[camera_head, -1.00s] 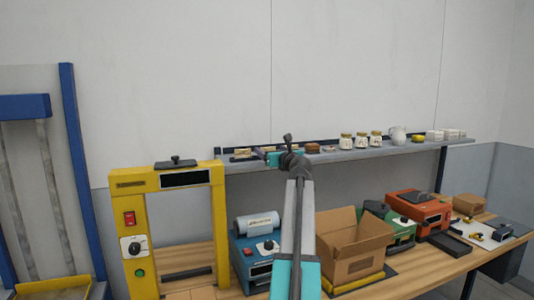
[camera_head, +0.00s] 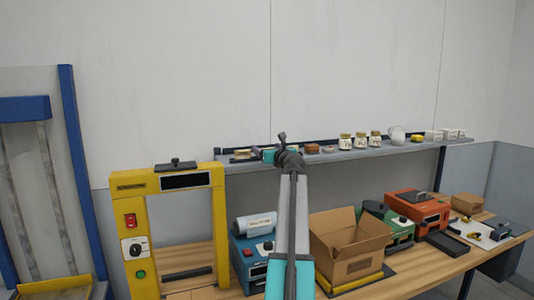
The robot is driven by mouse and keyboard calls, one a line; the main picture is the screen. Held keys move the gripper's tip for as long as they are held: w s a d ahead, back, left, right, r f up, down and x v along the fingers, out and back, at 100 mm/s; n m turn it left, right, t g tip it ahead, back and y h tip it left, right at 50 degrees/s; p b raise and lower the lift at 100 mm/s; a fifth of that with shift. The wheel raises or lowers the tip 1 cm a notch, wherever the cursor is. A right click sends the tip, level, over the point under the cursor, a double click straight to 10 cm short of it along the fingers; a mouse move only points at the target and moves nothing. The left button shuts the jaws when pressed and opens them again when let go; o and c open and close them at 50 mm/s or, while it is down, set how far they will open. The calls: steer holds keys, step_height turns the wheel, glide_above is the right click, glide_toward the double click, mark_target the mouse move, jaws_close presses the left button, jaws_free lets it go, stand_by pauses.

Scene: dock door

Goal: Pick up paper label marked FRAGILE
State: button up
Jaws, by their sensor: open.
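My gripper (camera_head: 256,154) is at the raised shelf (camera_head: 365,152), toward its left end, at the tip of my arm. It is open, small in the picture and partly hidden by my own wrist. Small pale label-like cards (camera_head: 241,156) lie on the shelf just left of the gripper. Their print is too small to read, so I cannot tell which one is marked FRAGILE. I cannot tell whether the gripper touches any of them.
Right of my wrist the shelf holds a brown block (camera_head: 312,148), several jars (camera_head: 360,141), a white pitcher (camera_head: 396,136) and white boxes (camera_head: 450,134). Below, a yellow frame machine (camera_head: 136,232), a blue device (camera_head: 257,250) and an open carton (camera_head: 349,245) crowd the bench.

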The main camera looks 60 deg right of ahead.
steer(key=shift+c, duration=0.6)
steer(key=c, duration=1)
step_height(320, 180, up, 28)
steer(key=shift+f+p, duration=0.1)
steer(key=shift+p, duration=0.9)
stand_by(0.4)
